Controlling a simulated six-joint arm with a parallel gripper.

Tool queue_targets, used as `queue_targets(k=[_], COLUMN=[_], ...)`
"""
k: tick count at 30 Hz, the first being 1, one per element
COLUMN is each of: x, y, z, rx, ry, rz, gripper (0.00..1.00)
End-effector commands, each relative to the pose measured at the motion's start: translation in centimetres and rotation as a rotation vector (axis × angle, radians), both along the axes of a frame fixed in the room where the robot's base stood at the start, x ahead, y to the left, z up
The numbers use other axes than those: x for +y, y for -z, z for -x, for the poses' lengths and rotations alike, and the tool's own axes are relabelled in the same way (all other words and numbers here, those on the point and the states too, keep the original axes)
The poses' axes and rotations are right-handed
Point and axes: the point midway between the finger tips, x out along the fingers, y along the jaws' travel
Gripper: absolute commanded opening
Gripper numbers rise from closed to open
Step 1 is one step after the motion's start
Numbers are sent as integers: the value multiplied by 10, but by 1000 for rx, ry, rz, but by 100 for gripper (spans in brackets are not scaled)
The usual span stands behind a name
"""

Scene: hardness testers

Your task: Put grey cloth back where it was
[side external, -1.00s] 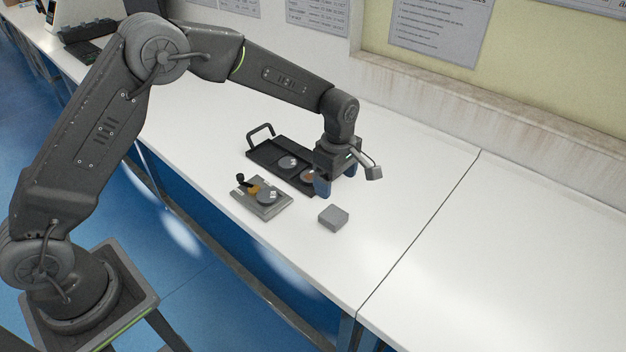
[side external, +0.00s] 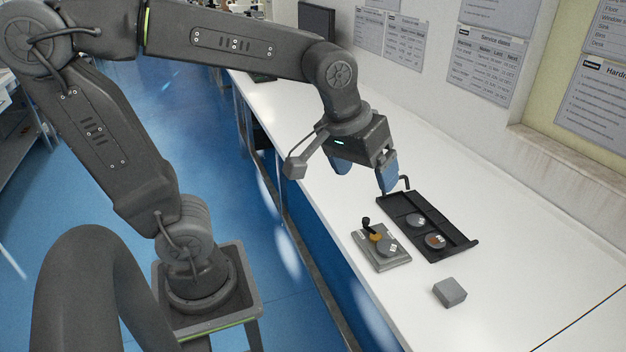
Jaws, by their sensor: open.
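A small grey block-shaped item (side external: 449,291) lies on the white bench at the lower right. It may be the folded grey cloth, but I cannot tell its material. My gripper (side external: 365,172) is open, with blue fingers apart and nothing seen between them. It is above the bench's front side, up and left of the black tray (side external: 462,247) and well away from the grey item.
The black tray has a raised handle and holds two round discs (side external: 416,220) (side external: 435,241). Posters (side external: 485,65) hang on the wall behind. The bench is clear around the grey item.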

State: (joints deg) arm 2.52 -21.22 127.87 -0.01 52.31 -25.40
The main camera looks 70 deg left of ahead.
Motion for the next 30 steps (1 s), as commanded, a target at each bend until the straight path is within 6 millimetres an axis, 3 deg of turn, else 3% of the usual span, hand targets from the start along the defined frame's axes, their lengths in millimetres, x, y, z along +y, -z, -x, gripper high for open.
queue_targets(k=[3,9,30], x=[7,12,13], y=[-1,8,11], z=[40,75,81], rx=[-64,-117,-126], ry=[154,323,361], rz=[-72,-161,-183], gripper=[84,84,84])
